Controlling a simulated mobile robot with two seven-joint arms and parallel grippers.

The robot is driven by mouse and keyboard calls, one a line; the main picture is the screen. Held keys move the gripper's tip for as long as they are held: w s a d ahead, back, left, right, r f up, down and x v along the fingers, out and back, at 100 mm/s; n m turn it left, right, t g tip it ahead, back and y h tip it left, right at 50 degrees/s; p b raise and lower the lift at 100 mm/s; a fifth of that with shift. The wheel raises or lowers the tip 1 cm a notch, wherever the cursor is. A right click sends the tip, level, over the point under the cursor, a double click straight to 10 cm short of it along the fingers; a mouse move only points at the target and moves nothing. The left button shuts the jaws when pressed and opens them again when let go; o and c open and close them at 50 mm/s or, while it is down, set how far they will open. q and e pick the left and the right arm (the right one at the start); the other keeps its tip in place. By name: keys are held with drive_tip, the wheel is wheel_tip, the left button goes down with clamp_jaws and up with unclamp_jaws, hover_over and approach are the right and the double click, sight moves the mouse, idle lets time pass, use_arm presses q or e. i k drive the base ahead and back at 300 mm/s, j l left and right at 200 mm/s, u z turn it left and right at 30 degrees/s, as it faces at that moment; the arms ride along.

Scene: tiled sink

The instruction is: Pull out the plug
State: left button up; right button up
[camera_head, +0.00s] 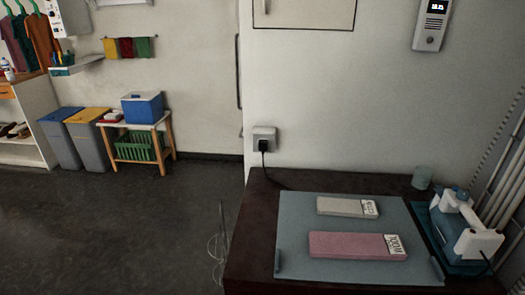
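A black plug (263,146) sits in a grey wall socket (264,133) on the white wall, just above the back left corner of the dark table. Its dark cord hangs down from it and runs right along the back of the table, past the blue-grey board. Whether the cord reaches the iron is hidden. Neither of my grippers shows in the head view.
A small cup (422,178) stands behind the iron. Thin wires (217,248) rise beside the table's left edge. Floor at left is clear.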

sight(262, 144)
drive_tip(key=j, duration=0.55)
drive_tip(key=i+j, duration=0.15)
drive_tip(key=j, duration=0.4)
drive_tip(key=i+j, duration=0.15)
drive_tip(key=j, duration=0.25)
drive_tip(key=i+j, duration=0.15)
drive_tip(key=j, duration=0.2)
drive_tip(key=i+j, duration=0.6)
drive_tip(key=j, duration=0.1)
